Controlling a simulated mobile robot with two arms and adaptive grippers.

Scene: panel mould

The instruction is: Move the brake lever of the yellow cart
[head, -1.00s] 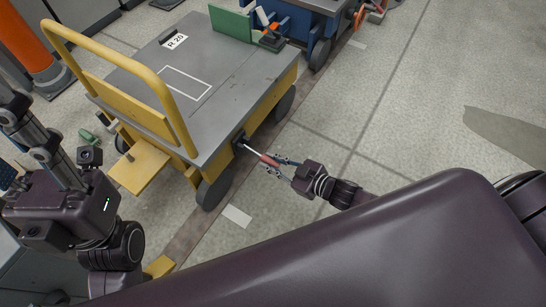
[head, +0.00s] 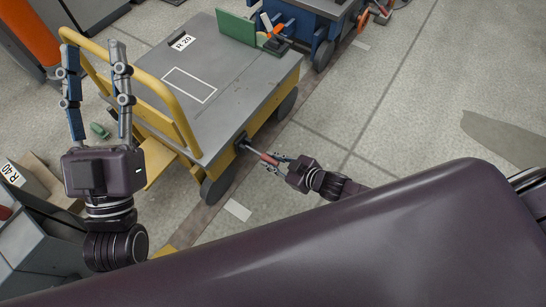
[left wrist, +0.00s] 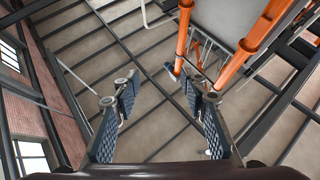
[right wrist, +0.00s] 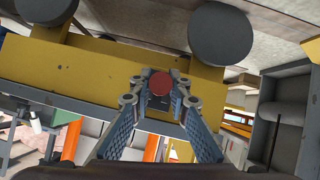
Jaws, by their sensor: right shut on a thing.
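The yellow cart (head: 222,148) has a grey deck, a yellow push handle and dark wheels. Its brake lever (head: 265,157), a thin rod with a red grip, sticks out from the cart's side near the handle end. My right gripper (head: 273,161) is shut on the red grip, coming from the right. In the right wrist view the round red end of the lever (right wrist: 161,84) sits between the fingertips, partly hiding the rod behind it. My left gripper (head: 96,58) is open and empty, fingers pointing up, in front of the cart's handle in the picture.
A green block (head: 236,26) and small items lie at the deck's far end. A blue cart (head: 322,22) stands beyond it. A cardboard box (head: 30,182) marked R 40 is at the left. The floor (head: 400,90) to the right is clear.

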